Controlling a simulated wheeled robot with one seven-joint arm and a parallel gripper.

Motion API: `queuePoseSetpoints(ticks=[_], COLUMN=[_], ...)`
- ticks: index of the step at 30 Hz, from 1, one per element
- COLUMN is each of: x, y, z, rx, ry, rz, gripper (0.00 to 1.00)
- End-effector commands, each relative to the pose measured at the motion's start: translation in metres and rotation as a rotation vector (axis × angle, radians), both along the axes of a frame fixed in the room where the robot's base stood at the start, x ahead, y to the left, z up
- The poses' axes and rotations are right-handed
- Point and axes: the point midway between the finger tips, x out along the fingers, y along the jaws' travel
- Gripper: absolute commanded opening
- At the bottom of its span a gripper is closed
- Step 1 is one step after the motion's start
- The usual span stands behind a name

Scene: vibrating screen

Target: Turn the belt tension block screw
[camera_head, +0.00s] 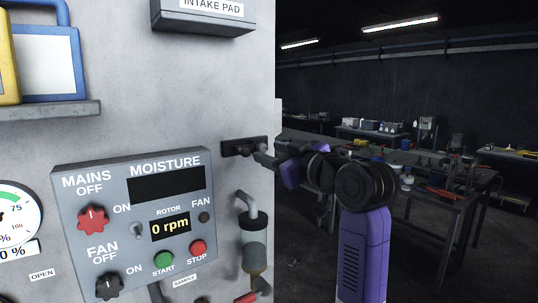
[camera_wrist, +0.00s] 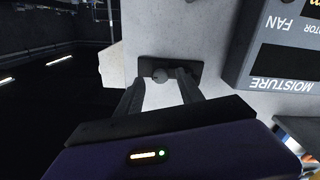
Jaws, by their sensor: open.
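The belt tension block (camera_head: 240,147) is a small dark block on the grey panel, right of the moisture box in the head view. In the wrist view the block (camera_wrist: 197,70) lies just beyond my fingertips. Its rounded grey screw head (camera_wrist: 160,74) shows between the two fingers. My gripper (camera_head: 262,157) reaches in from the right in the head view, its tips close to the block. It is open and empty in the wrist view (camera_wrist: 159,80), one finger on each side of the screw head. I cannot tell whether either finger touches it.
The moisture control box (camera_head: 135,220) stands out from the panel left of my gripper. A glass cylinder (camera_head: 253,240) with a pipe hangs below. The intake pad box (camera_head: 203,15) is above. Right of the panel edge is open room with workbenches (camera_head: 440,175) farther back.

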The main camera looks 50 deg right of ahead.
Motion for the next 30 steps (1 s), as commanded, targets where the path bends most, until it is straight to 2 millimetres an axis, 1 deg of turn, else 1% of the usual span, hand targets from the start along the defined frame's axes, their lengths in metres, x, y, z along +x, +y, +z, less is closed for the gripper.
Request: queuePoseSetpoints(ticks=[1,6,9,12,16,30], x=[-0.009,-0.036,-0.048,-0.056,-0.06,-0.059], y=[0.002,0.009,0.013,0.015,0.017,0.016], z=[-0.002,-0.003,-0.002,-0.002,-0.001,-0.001], rx=[-0.003,-0.003,-0.001,-0.001,-0.001,0.0], ry=[-0.003,-0.001,-0.001,0.0,0.002,0.002], rz=[-0.002,-0.004,-0.003,-0.003,-0.002,-0.002], gripper=[0.45,0.45,0.45,0.45,0.45,0.45])
